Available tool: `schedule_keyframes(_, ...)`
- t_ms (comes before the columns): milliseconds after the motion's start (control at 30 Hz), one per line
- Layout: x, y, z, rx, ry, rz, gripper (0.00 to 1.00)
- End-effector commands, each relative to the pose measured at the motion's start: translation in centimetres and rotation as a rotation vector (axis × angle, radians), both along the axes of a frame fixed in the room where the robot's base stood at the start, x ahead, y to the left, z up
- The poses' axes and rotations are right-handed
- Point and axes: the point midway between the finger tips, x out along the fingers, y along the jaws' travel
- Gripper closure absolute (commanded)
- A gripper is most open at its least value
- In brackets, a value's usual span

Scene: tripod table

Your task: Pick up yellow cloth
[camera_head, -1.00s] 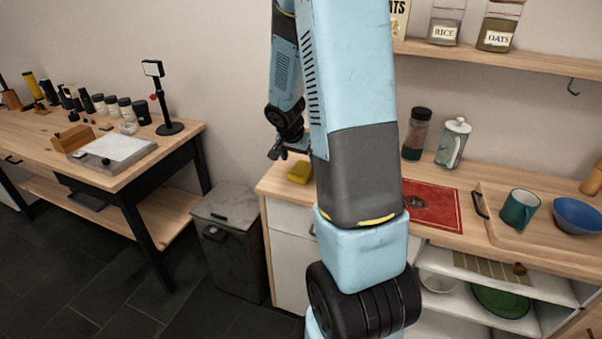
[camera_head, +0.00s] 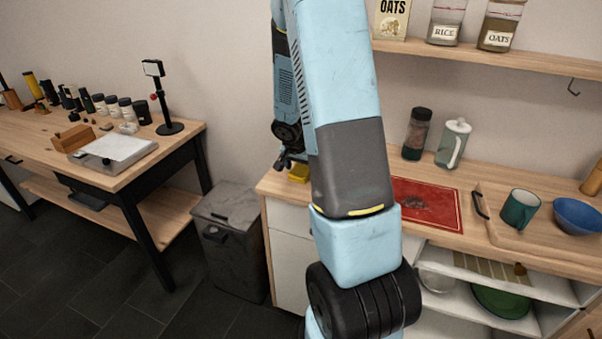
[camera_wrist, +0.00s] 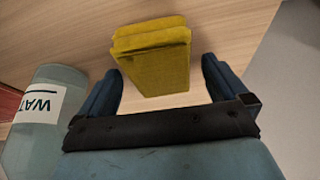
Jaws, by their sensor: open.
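The yellow cloth (camera_wrist: 155,62) is a folded, thick block on the wooden counter. In the wrist view it lies ahead of my gripper (camera_wrist: 163,85), between the lines of the two dark blue fingers, with a gap on each side. My gripper is open and holds nothing. In the head view the cloth (camera_head: 299,173) shows at the counter's left end, partly hidden by my arm. My gripper (camera_head: 284,163) is beside and above it there, with the fingertips small and partly hidden.
In the wrist view a clear container with a white label (camera_wrist: 42,110) stands close left of my gripper. The counter edge (camera_wrist: 262,45) is to the right. A red mat (camera_head: 428,204), a pepper-like jar (camera_head: 416,134) and a white-green press (camera_head: 453,143) are further right on the counter.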

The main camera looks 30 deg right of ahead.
Motion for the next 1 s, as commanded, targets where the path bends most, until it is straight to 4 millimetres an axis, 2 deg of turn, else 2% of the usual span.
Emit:
schedule_keyframes(233,-0.02,0.03,-0.32,-0.001,0.001,0.001,0.00)
schedule_keyframes(800,-0.04,-0.03,-0.30,-0.001,0.001,0.000,0.54)
schedule_keyframes(1000,-0.04,-0.04,-0.29,-0.001,0.001,0.000,0.56)
